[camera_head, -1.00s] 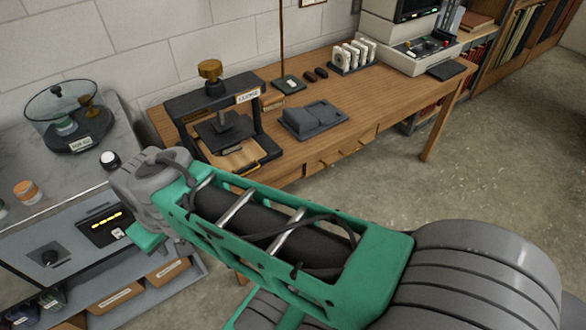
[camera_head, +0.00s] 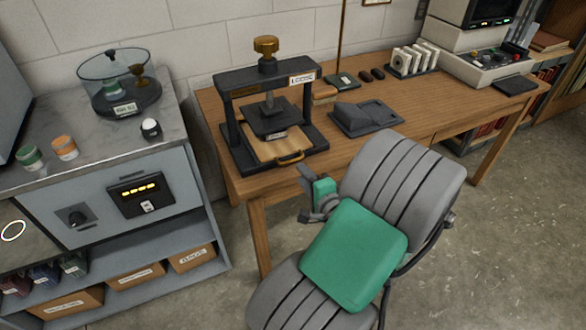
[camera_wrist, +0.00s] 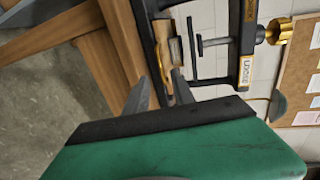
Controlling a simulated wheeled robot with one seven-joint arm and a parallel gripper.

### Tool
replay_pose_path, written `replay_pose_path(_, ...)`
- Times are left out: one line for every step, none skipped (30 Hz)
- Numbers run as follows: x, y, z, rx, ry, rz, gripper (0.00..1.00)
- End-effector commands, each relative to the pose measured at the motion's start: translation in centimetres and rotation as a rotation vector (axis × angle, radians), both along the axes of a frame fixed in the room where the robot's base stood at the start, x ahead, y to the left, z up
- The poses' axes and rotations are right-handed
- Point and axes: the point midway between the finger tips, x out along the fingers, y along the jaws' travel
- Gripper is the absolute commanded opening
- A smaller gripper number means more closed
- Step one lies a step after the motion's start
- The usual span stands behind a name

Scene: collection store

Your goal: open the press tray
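The press (camera_head: 222,92) is a black frame with a brass knob (camera_head: 265,46) and a label that seems to read "LOOSE". It stands on the wooden bench. Its tray (camera_head: 262,150), with a pale wooden surface, lies low under the dark plate (camera_head: 268,117). A brass handle (camera_head: 291,157) is on the tray's front edge. My gripper (camera_head: 303,192) is in front of the bench edge, just below and right of the handle, apart from it in this view. In the wrist view, my gripper's (camera_wrist: 160,78) grey fingers are spread and empty, pointing toward the handle (camera_wrist: 168,72).
A dark grey stand (camera_head: 365,118) lies right of the press. At left, a grey cabinet (camera_head: 90,217) carries a glass-walled vessel (camera_head: 120,90) and small jars. Open floor lies in front of the bench.

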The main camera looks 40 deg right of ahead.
Motion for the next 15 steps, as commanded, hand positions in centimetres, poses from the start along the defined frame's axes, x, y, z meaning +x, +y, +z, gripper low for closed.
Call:
replay_pose_path(0.6, -0.1, 0.0, 0.001, -0.001, 0.003, 0.3)
replay_pose_path(1.0, -0.1, -0.1, 0.0, -0.001, 0.006, 0.3)
replay_pose_path(1.7, -0.3, -0.3, -0.001, -0.001, 0.008, 0.3)
replay_pose_path(2.3, -0.4, -0.4, -0.001, -0.001, 0.009, 0.3)
replay_pose_path(2.9, -0.5, -0.5, -0.003, 0.0, 0.01, 0.3)
replay_pose_path(3.6, -0.8, -0.7, -0.002, 0.002, 0.01, 0.3)
replay_pose_path(4.2, -0.9, -0.8, -0.003, 0.001, 0.012, 0.3)
replay_pose_path(4.8, -1.0, -0.9, -0.002, 0.001, 0.011, 0.3)
replay_pose_path(5.4, -1.3, -1.0, -0.004, 0.001, 0.01, 0.3)
replay_pose_path(5.8, -1.4, -1.1, -0.002, 0.002, 0.01, 0.3)
replay_pose_path(6.2, -1.5, -1.2, -0.002, 0.003, 0.009, 0.3)
replay_pose_path(6.6, -1.7, -1.3, -0.004, 0.002, 0.008, 0.3)
replay_pose_path(6.8, -1.7, -1.3, -0.003, 0.002, 0.007, 0.3)
replay_pose_path(6.9, -1.8, -1.4, -0.002, 0.002, 0.008, 0.3)
replay_pose_path(7.1, -1.8, -1.4, -0.003, 0.002, 0.007, 0.3)
